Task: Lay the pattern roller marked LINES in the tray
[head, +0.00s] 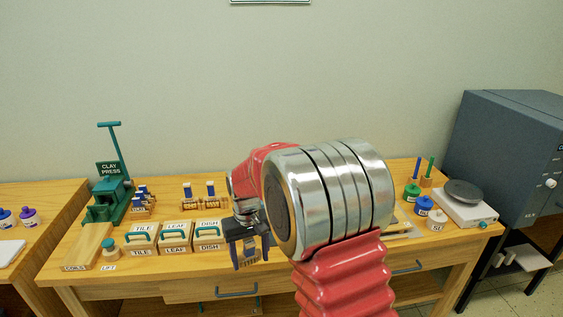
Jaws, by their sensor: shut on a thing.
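My gripper (250,263) points down in front of the table's front edge, near the box marked DISH. It is shut on a small wooden-coloured piece (250,254), which looks like a pattern roller; its marking is too small to read. Two upright pieces with blue and white handles (211,190) stand in wooden holders behind the boxes. More stand in a holder (143,208) beside the clay press. I cannot make out a tray for certain; my arm hides much of the table's middle and right. A pale flat edge (404,233) shows just right of my arm.
Boxes marked TILE (142,236), LEAF (177,236) and DISH (208,236) stand in a row. The green clay press (106,200) and a wooden board (88,247) are at the left. Glaze jars (436,218), a scale (465,208) and a grey kiln (515,150) are at the right.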

